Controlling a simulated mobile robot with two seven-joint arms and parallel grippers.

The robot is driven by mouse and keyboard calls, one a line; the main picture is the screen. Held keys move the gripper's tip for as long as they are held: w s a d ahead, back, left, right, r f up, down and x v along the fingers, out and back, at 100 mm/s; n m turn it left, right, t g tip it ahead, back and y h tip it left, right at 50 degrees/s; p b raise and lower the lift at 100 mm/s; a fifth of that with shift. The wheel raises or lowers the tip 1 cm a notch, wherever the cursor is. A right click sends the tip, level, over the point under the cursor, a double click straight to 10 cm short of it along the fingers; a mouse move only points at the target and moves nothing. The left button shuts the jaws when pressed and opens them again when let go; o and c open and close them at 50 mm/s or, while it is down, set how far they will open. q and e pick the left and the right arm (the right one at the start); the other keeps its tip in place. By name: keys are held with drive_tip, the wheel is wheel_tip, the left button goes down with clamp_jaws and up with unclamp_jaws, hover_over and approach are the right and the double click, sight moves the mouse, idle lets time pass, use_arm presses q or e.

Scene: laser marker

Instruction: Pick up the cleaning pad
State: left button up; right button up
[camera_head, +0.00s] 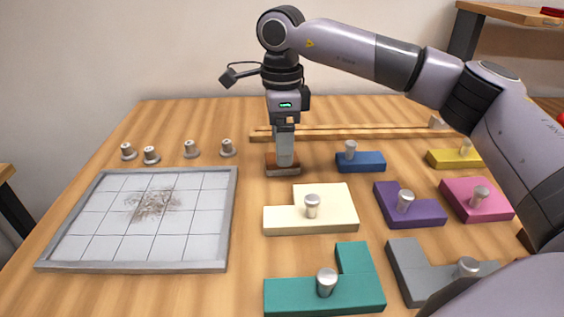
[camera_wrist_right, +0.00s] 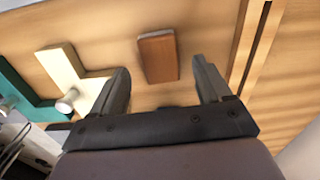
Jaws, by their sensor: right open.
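The cleaning pad (camera_head: 283,168) is a small brown block with a pale underside, lying on the wooden table right of the grid board. My right gripper (camera_head: 285,157) points down over the pad, and its fingers hide part of it. In the right wrist view the pad (camera_wrist_right: 158,57) lies ahead, between the lines of the two open fingers (camera_wrist_right: 164,78), with a gap on either side. Nothing is held. I cannot tell the exact height of the fingertips over the pad. My left gripper is not in view.
A white grid board (camera_head: 95,240) with a brown smudge lies at left, with several small knobs (camera_head: 190,149) behind it. Knobbed blocks, cream (camera_head: 285,219), teal (camera_head: 358,293), blue (camera_head: 372,162) and purple (camera_head: 430,212) among them, lie in front and right. A wooden rail (camera_head: 350,134) runs behind.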

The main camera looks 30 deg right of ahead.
wheel_tip(320, 180, down, 4)
drive_tip(key=shift+r, duration=0.15)
drive_tip(key=c, duration=1.1)
drive_tip(key=shift+r, duration=0.15)
drive_tip(key=shift+c, duration=0.2)
wheel_tip(320, 180, up, 20)
drive_tip(key=p, duration=0.3)
